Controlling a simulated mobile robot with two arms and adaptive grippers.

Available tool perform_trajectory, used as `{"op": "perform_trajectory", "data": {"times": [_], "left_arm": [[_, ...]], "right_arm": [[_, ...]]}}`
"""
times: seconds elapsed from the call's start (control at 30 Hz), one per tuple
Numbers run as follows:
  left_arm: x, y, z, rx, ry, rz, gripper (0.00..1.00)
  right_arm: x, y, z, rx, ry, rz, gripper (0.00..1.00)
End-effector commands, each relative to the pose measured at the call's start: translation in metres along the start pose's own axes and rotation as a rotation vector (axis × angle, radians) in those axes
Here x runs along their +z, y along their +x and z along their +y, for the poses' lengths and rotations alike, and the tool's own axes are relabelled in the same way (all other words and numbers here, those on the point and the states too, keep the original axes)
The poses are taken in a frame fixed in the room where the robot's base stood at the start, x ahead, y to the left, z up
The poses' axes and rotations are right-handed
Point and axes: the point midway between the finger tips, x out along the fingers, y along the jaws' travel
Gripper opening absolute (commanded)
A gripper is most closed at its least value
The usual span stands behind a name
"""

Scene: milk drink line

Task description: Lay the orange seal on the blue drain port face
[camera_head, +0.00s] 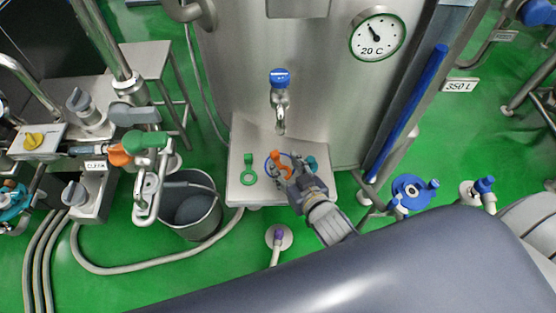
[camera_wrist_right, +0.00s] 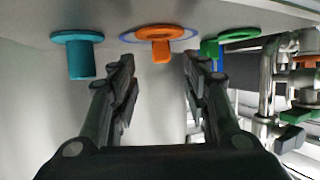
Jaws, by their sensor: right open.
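The orange seal (camera_head: 286,161) lies on the steel shelf (camera_head: 240,197) in front of the tank, within a thin blue ring outline. It also shows in the wrist view (camera_wrist_right: 155,34), its tab pointing toward my gripper. My right gripper (camera_head: 292,172) is open at the seal and partly covers it. In the wrist view my right fingers (camera_wrist_right: 159,66) stand apart and the tab is just beyond their tips; I see no contact. A blue round flange (camera_head: 410,187) stands low at the right; I cannot tell whether it is the drain port face. My left gripper is not in view.
A green seal (camera_head: 248,170) lies left of the orange one, and a teal seal (camera_wrist_right: 77,52) on its other side. A blue-handled tap (camera_head: 280,80) hangs above the shelf. A bucket (camera_head: 192,212) and hose stand left. A long blue tube (camera_head: 408,112) leans right.

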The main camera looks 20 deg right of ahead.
Motion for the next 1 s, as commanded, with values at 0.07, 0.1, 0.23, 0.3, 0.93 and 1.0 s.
{"op": "perform_trajectory", "data": {"times": [0.07, 0.1, 0.23, 0.3, 0.93, 1.0], "left_arm": [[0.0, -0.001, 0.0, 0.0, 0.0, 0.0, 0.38], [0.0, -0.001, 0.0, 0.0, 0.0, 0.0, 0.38], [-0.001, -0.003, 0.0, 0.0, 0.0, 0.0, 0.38], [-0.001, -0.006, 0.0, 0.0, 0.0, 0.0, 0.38], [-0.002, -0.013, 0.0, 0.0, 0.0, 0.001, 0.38], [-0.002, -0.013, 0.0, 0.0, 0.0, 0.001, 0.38]], "right_arm": [[-0.001, 0.008, 0.0, 0.0, 0.0, 0.001, 0.43], [-0.001, 0.01, 0.0, 0.0, 0.0, 0.001, 0.43], [-0.002, 0.016, 0.0, 0.0, 0.0, 0.0, 0.43], [-0.005, 0.022, -0.001, 0.0, 0.0, 0.001, 0.43], [-0.007, 0.064, -0.003, 0.0, 0.001, -0.001, 0.43], [-0.007, 0.064, -0.003, 0.0, 0.001, -0.001, 0.3]]}}
